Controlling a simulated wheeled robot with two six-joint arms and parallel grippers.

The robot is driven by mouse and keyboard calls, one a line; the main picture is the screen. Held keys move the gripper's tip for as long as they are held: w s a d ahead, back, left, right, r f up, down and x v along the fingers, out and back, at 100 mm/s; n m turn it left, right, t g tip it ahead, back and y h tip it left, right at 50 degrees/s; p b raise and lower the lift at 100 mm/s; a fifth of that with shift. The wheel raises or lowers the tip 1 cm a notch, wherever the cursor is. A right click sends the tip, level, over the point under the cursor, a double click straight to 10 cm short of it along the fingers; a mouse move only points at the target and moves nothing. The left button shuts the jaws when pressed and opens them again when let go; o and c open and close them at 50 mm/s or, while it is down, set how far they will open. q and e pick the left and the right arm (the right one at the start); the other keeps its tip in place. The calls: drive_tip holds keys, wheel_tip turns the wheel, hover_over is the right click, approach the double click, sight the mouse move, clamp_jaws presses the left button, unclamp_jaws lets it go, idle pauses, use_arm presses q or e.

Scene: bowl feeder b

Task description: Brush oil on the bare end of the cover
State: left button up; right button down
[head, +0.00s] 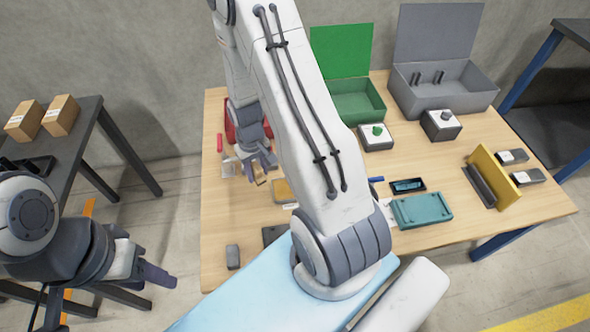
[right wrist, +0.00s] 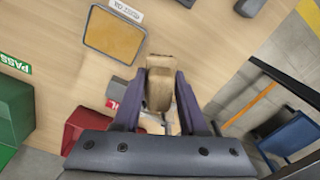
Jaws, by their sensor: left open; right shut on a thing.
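My right gripper (head: 259,172) is over the left part of the wooden table. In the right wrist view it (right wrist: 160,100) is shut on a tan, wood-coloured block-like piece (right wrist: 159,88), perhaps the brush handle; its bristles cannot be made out. An amber pad in a dark frame (right wrist: 114,38) lies on the table beyond the fingertips; it also shows in the head view (head: 282,190), partly hidden by my arm. A teal flat block (head: 421,208) lies at the table's front right; I cannot tell if it is the cover or which end is bare. My left gripper (head: 150,272) is open and empty, left of the table.
A red bin (right wrist: 88,128) stands near my right gripper. A green open box (head: 358,100) and a grey open box (head: 445,88) stand at the back, with two button boxes before them. A yellow upright plate (head: 493,178) stands at right. My right arm hides the table's middle.

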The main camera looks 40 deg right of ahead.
drive_tip(key=s+d+f, duration=0.1)
drive_tip(key=d, duration=0.2)
drive_tip(key=d+f+m+b, duration=0.1)
drive_tip(key=d+f, duration=0.1)
drive_tip(key=d, duration=0.1)
drive_tip(key=s+d+f+m+b, duration=0.1)
drive_tip(key=d+f, duration=0.1)
drive_tip(key=d, duration=0.1)
drive_tip(key=shift+s+d+f, duration=0.15)
drive_tip(key=shift+s+d, duration=0.1)
drive_tip(key=shift+s, duration=0.1)
use_arm(q)
wheel_tip(320, 180, down, 9)
drive_tip(key=b, duration=0.5)
drive_tip(key=shift+b, duration=0.4)
use_arm(e)
wheel_tip(320, 180, down, 6)
drive_tip(key=shift+r, duration=0.1)
use_arm(q)
drive_tip(key=shift+f+b, duration=0.25)
drive_tip(key=shift+b, duration=0.05)
use_arm(e)
drive_tip(key=shift+f, duration=0.45)
use_arm(q)
drive_tip(key=shift+r, duration=0.15)
